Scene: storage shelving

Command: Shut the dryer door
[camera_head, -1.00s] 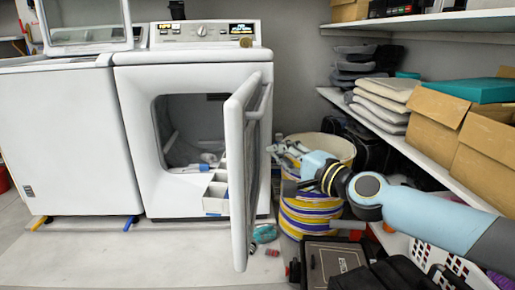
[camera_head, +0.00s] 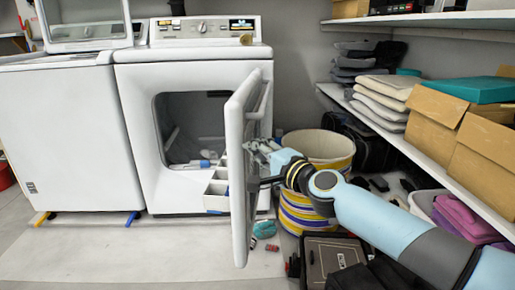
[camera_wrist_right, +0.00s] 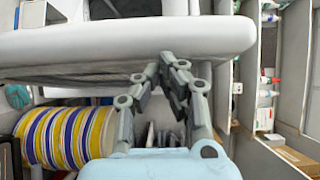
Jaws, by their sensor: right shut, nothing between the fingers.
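The white dryer (camera_head: 190,130) stands in the middle of the head view with its drum opening showing. Its door (camera_head: 238,165) is swung open toward me, seen nearly edge-on. My right gripper (camera_head: 262,165) is shut and empty, at the right-hand face of the door, and partly covered by the door's edge. In the right wrist view the door (camera_wrist_right: 120,42) spans the top as a pale rounded edge, and my gripper's fingertips (camera_wrist_right: 172,62) are close together right by it. I cannot tell whether they touch it. My left gripper is not in view.
A striped basket (camera_head: 305,205) stands right of the door, behind my right arm. Shelves (camera_head: 440,170) with cardboard boxes (camera_head: 480,145) line the right. A dark case (camera_head: 330,258) and small items lie on the floor. Floor at front left is clear.

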